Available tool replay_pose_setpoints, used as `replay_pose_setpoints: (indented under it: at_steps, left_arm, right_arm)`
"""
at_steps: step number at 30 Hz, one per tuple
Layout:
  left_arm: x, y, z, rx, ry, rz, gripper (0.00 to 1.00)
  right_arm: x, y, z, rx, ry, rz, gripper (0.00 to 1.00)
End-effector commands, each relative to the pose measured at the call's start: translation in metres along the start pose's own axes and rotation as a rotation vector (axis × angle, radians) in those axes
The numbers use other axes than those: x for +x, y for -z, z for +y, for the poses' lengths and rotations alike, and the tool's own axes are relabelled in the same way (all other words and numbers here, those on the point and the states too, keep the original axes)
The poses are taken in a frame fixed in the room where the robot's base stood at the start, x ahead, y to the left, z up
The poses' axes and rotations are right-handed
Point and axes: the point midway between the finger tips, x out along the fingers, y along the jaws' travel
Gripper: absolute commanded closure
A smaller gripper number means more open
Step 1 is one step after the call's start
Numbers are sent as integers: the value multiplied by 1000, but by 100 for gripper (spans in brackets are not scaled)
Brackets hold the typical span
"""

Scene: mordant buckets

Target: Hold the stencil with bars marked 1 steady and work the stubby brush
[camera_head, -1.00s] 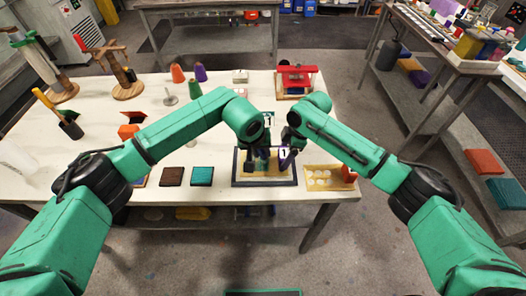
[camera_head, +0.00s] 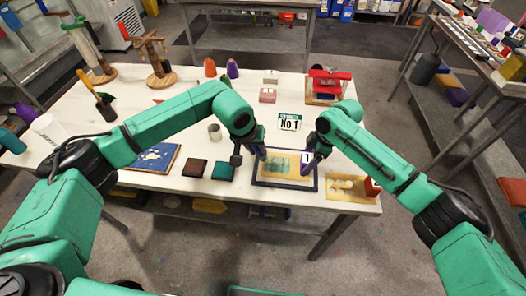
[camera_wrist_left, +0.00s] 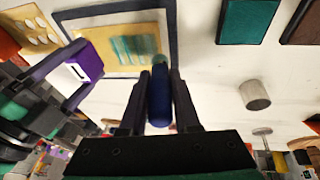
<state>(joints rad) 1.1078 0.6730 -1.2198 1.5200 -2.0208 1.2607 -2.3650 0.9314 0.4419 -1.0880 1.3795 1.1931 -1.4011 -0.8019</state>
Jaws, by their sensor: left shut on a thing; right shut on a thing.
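The stencil is a tan sheet (camera_head: 300,180) with teal bars, inside a dark frame (camera_head: 285,184) near the table's front edge. A purple grip marked 1 (camera_head: 307,158) stands at its right side; it also shows in the left wrist view (camera_wrist_left: 83,68). My right gripper (camera_head: 312,163) is shut on this grip. My left gripper (camera_head: 257,150) is shut on the stubby blue brush (camera_wrist_left: 160,98), over the frame's left part. The brush's tip is near the sheet's edge in the left wrist view; I cannot tell whether it touches.
A teal pad (camera_head: 223,171) and a dark brown pad (camera_head: 194,168) lie left of the frame. A tan tray (camera_head: 340,192) with pale pieces is to its right. A grey cylinder (camera_head: 214,132) and a No 1 sign (camera_head: 290,122) stand behind. Bare table lies between them.

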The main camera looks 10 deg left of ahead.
Motion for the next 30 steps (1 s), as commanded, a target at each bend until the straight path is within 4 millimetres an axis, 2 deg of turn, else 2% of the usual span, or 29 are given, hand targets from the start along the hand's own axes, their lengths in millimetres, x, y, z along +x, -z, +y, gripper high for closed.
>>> replay_pose_setpoints:
  at_steps: [1, 18, 23, 30]
  left_arm:
    - [-7, 4, 1, 1, -1, 5, 100]
    - [-55, 19, 10, -1, 0, 5, 100]
    - [-62, 21, 11, -1, 0, 4, 100]
    - [-63, 21, 11, -1, 0, 4, 100]
  right_arm:
    - [1, 0, -1, 0, 2, -1, 79]
    - [1, 0, -1, 1, 2, -1, 79]
    - [1, 0, -1, 1, 2, -1, 79]
    - [1, 0, -1, 1, 2, -1, 79]
